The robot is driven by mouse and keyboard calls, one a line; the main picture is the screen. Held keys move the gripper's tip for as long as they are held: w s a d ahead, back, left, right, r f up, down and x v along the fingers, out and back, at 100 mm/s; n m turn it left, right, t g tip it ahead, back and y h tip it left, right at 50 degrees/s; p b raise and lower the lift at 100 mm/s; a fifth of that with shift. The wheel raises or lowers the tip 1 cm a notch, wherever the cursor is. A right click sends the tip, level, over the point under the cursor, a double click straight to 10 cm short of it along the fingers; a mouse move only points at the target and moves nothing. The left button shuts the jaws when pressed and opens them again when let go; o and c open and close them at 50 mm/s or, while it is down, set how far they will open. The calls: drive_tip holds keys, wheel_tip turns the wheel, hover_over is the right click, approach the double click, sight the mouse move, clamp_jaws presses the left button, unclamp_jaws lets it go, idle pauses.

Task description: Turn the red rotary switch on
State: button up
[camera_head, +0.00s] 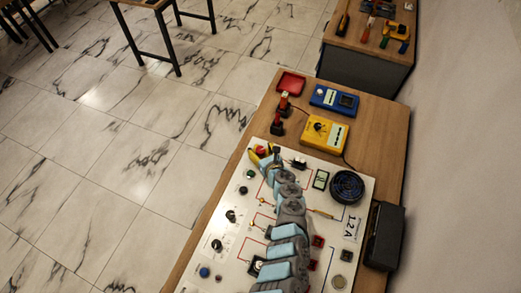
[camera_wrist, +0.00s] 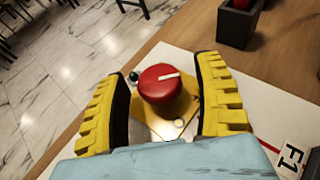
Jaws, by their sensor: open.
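The red rotary switch (camera_wrist: 160,84) is a round red knob with a white pointer line, on a yellow square plate (camera_wrist: 187,106). In the wrist view it sits between the two yellow ribbed fingers of my gripper (camera_wrist: 160,100), with a gap on either side. The white pointer line points to the right. In the head view the red knob (camera_head: 262,150) shows at the far end of the white panel (camera_head: 232,190), and my gripper (camera_head: 265,158) is at it. My gripper is open and holds nothing.
A dark box (camera_head: 384,236) stands at the right edge.

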drive_tip(key=shift+w+a, duration=0.15)
drive_tip(key=c, duration=1.1)
drive_tip(key=shift+c, duration=0.2)
